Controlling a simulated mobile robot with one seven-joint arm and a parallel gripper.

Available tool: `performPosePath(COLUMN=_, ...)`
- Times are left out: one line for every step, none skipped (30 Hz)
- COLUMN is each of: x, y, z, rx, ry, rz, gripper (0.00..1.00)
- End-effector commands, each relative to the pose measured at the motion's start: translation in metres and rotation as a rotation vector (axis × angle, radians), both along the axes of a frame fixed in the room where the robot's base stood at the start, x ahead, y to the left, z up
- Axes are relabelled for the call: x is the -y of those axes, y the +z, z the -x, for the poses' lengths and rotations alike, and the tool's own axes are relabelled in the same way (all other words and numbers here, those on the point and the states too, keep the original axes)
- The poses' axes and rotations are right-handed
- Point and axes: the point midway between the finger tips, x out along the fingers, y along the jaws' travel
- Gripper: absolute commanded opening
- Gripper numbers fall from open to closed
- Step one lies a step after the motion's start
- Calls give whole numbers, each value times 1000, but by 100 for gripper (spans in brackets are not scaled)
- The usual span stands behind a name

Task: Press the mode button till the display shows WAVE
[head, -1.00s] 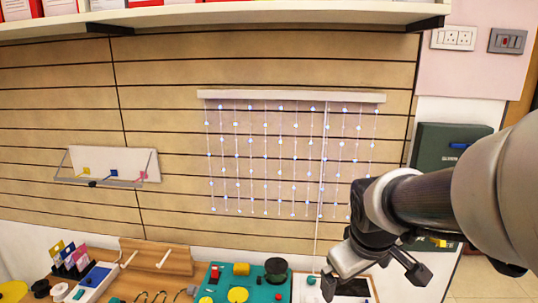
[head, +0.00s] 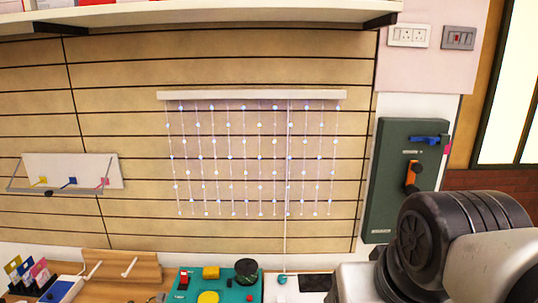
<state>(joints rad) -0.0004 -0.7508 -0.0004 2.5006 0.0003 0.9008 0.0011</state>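A curtain of lit light strings (head: 250,160) hangs from a white bar (head: 250,95) on the slatted wall. A white cord runs from it down to a white control box (head: 298,273) at the bottom edge of the picture. On the box are a teal button (head: 282,279) and a dark panel (head: 316,282), perhaps the display; I cannot read any text on it. The lower part of the box is cut off. My arm fills the lower right, with a pale part of it just right of the box. My gripper's fingertips are outside the picture.
A teal board (head: 222,283) with a red switch, yellow parts and a black knob lies left of the box. A wooden rack (head: 120,266) stands farther left. A green panel (head: 400,180) with blue and orange handles is on the right wall. A shelf (head: 190,17) runs above.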

Motion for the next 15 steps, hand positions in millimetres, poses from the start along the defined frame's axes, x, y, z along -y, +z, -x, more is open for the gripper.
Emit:
performPosePath(x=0, y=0, z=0, rx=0, ry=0, rz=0, gripper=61)
performPosePath(x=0, y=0, z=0, rx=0, ry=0, rz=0, gripper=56)
performPosePath(x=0, y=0, z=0, rx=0, ry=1, rz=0, gripper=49)
performPosePath(x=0, y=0, z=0, rx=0, ry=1, rz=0, gripper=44)
performPosePath(x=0, y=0, z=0, rx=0, ry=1, rz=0, gripper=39)
performPosePath(x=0, y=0, z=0, rx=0, ry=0, rz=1, gripper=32)
performPosePath(x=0, y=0, z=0, rx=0, ry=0, rz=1, gripper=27)
performPosePath(x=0, y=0, z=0, rx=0, ry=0, rz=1, gripper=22)
performPosePath(x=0, y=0, z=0, rx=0, ry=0, rz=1, gripper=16)
performPosePath(x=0, y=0, z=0, rx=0, ry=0, rz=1, gripper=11)
performPosePath(x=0, y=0, z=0, rx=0, ry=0, rz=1, gripper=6)
performPosePath(x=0, y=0, z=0, rx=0, ry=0, rz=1, gripper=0)
performPosePath(x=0, y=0, z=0, rx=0, ry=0, rz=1, gripper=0)
performPosePath(x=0, y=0, z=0, rx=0, ry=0, rz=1, gripper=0)
performPosePath(x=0, y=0, z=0, rx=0, ry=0, rz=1, gripper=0)
